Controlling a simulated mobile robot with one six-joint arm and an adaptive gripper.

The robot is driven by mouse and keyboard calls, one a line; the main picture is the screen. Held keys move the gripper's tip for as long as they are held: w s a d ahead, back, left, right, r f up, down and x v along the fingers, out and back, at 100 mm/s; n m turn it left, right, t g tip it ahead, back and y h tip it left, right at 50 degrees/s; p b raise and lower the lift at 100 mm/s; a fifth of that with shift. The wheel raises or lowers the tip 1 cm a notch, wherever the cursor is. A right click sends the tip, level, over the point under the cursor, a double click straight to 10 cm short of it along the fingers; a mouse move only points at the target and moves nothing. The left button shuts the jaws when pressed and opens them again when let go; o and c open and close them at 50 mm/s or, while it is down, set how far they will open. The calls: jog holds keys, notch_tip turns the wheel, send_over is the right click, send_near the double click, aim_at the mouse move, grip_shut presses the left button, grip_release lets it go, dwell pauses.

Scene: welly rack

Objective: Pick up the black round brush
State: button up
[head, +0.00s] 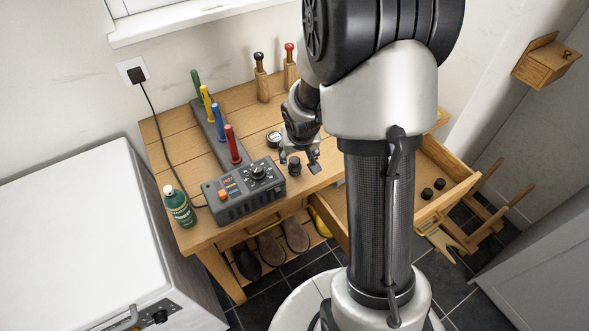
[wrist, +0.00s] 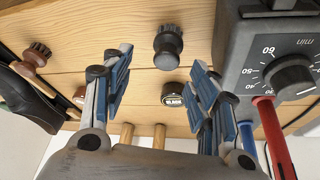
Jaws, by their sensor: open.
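The black round brush (head: 295,166) stands on the wooden bench top, just below my gripper (head: 299,160) in the head view. In the wrist view the black round brush (wrist: 168,48) shows its rounded dark body and short bristles on top. It lies ahead of my gripper (wrist: 160,68), roughly between the lines of the two blue-padded fingers. The fingers are spread apart with nothing between them, and the brush appears free of them.
A grey control box with a dial (head: 245,190) stands close to the brush. A green bottle (head: 179,206) is at the bench's left edge. An open drawer (head: 380,200) holds two small dark things.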

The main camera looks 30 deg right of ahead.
aim_at(295, 160)
jog(key=b+x, duration=0.1)
jog(key=x, duration=0.1)
jog(key=a+b+x, duration=0.1)
jog(key=b+x, duration=0.1)
jog(key=shift+f, duration=0.2)
jog(key=shift+w+d+f, duration=0.15)
jog(key=shift+w+f, duration=0.05)
jog(key=shift+f, duration=0.3)
jog(key=shift+r, duration=0.1)
jog(key=shift+c, duration=0.3)
jog(key=c, duration=1)
